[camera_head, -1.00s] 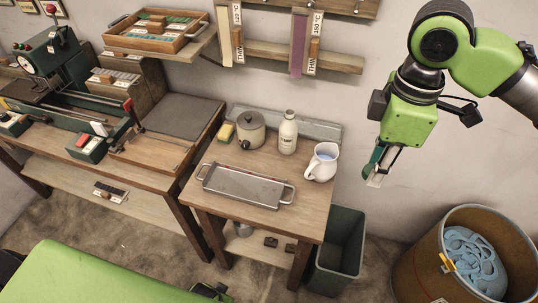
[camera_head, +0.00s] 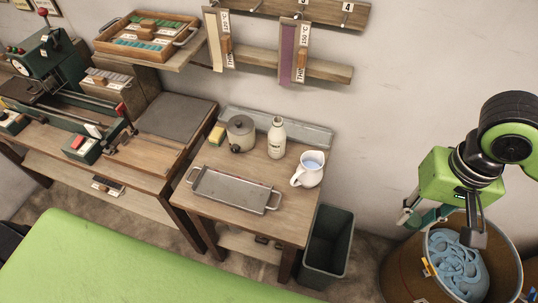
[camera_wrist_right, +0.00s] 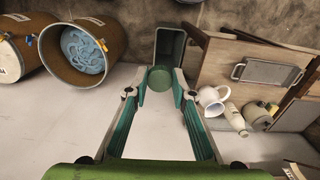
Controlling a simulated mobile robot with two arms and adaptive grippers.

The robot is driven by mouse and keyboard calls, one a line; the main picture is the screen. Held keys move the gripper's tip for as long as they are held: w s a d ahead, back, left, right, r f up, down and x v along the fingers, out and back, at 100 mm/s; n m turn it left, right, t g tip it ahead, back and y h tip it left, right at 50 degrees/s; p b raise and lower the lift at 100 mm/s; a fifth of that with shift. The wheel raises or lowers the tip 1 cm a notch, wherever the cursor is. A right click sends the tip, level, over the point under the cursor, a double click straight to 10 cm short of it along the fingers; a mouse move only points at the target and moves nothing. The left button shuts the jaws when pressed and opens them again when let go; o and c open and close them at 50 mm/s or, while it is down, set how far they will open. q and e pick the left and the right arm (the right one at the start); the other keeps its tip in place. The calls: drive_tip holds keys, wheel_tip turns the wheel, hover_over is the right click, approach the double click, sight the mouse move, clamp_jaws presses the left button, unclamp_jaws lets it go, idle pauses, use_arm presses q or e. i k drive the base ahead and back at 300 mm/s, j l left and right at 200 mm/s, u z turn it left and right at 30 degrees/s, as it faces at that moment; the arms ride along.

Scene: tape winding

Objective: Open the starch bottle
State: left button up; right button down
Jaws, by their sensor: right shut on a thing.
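The starch bottle (camera_head: 276,141) is cream-white with a narrow neck and a small label. It stands upright at the back of the small wooden table; whether a cap is on it is too small to tell. It also shows in the wrist view (camera_wrist_right: 236,118), right of the fingers. My right gripper (camera_head: 424,216) is away from the table, to the right, near the barrel. In the wrist view its fingers (camera_wrist_right: 159,88) are shut on a round dark green thing (camera_wrist_right: 160,78). My left gripper is not in view.
A lidded pot (camera_head: 240,134), a white pitcher (camera_head: 308,170), a metal tray (camera_head: 236,190) and a sponge (camera_head: 217,134) share the table. A dark bin (camera_head: 327,248) stands beside it. A barrel (camera_head: 408,267) holding blue coils (camera_head: 456,262) is at right.

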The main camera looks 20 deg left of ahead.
sight(277, 136)
drive_tip(key=i+l+u, duration=0.2)
drive_tip(key=u, duration=0.2)
drive_tip(key=i+l+u, duration=0.15)
drive_tip(key=u, duration=0.3)
drive_tip(key=l+u, duration=0.1)
drive_tip(key=u, duration=0.5)
